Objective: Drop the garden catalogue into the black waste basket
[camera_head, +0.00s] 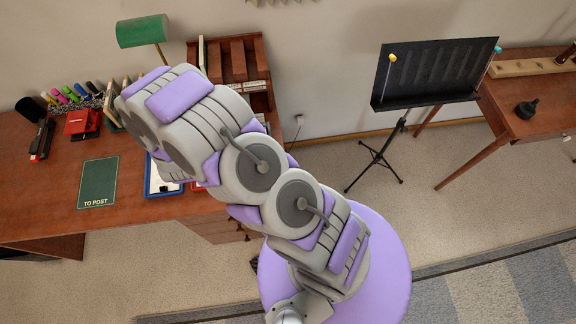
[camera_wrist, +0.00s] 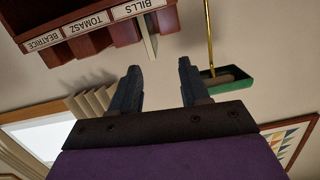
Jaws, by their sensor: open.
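I cannot pick out the garden catalogue for sure. A thin cream-edged upright item (camera_head: 201,53) stands at the left end of the wooden letter sorter (camera_head: 254,50); it also shows in the wrist view (camera_wrist: 148,37), and its cover cannot be read. My gripper (camera_wrist: 160,84) is open and empty, with bare wall between its fingers; the cream-edged item is just beyond them. In the head view my arm hides the gripper. No black waste basket is clearly visible; a small dark patch (camera_head: 254,264) shows beside my base, too covered to identify.
The wooden desk (camera_head: 50,200) holds a green "TO POST" mat (camera_head: 98,183), a red item (camera_head: 82,122), a black stapler (camera_head: 42,139), pens and a green lamp (camera_head: 143,31). A black music stand (camera_head: 436,72) and another table (camera_head: 545,122) stand right. Carpet between is clear.

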